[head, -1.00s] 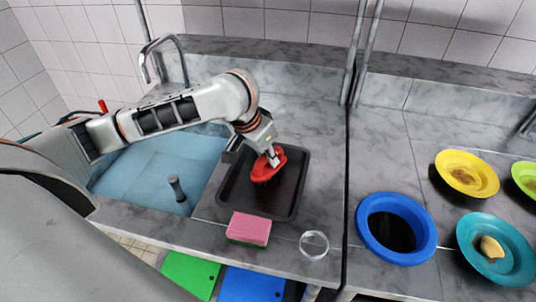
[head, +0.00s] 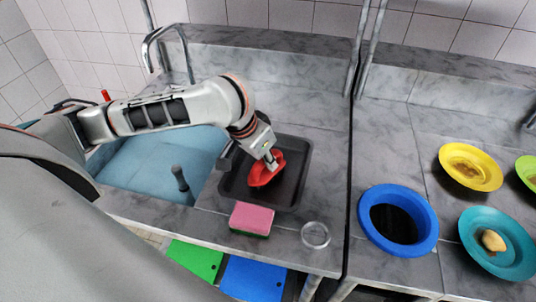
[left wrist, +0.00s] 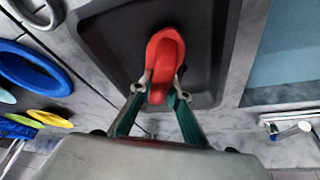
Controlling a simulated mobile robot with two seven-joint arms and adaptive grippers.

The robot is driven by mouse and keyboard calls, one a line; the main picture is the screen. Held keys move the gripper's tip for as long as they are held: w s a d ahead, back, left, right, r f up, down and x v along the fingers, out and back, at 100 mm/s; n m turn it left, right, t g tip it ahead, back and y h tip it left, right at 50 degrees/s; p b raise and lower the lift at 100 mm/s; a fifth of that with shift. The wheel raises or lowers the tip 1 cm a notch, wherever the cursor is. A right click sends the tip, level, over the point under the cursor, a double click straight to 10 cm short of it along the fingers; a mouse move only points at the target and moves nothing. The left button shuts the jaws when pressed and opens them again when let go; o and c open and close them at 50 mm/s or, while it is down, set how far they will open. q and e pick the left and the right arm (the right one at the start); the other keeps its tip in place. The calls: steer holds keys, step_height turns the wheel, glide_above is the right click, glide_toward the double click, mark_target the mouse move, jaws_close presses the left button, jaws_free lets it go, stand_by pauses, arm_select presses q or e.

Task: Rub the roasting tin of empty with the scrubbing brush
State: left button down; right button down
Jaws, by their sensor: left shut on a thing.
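The roasting tin (head: 295,190) is a black rectangular tray on the marble counter, right of the sink; it also shows in the left wrist view (left wrist: 108,48). The scrubbing brush (head: 262,178) is red and is over the middle of the tin. My left gripper (head: 271,162) is shut on the brush handle; in the left wrist view its fingers (left wrist: 162,97) pinch the red brush (left wrist: 165,50) from both sides. I cannot tell if the bristles touch the tin. The brush and gripper hide part of the tin floor. My right gripper is not in view.
A pink and green sponge (head: 252,218) and a clear glass ring-shaped item (head: 315,235) lie in front of the tin. The sink (head: 150,180) is left. A blue-rimmed hole (head: 425,222), a yellow plate (head: 490,180) and a teal plate (head: 515,268) with food are right.

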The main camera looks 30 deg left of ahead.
arm_select(q)
steer(key=shift+f, duration=0.15)
steer(key=shift+w+a, duration=0.25)
steer(key=shift+w, duration=0.85)
steer(key=shift+w+a, duration=0.25)
steer(key=shift+w, duration=0.85)
steer(key=shift+d, duration=0.35)
steer(key=shift+s+d, duration=0.25)
steer(key=shift+s, duration=0.85)
steer(key=shift+s+d, duration=0.2)
steer(key=shift+s, duration=0.85)
steer(key=shift+w+a, duration=0.25)
steer(key=shift+w, duration=0.9)
steer(key=shift+w+a, duration=0.25)
steer(key=shift+w, duration=0.85)
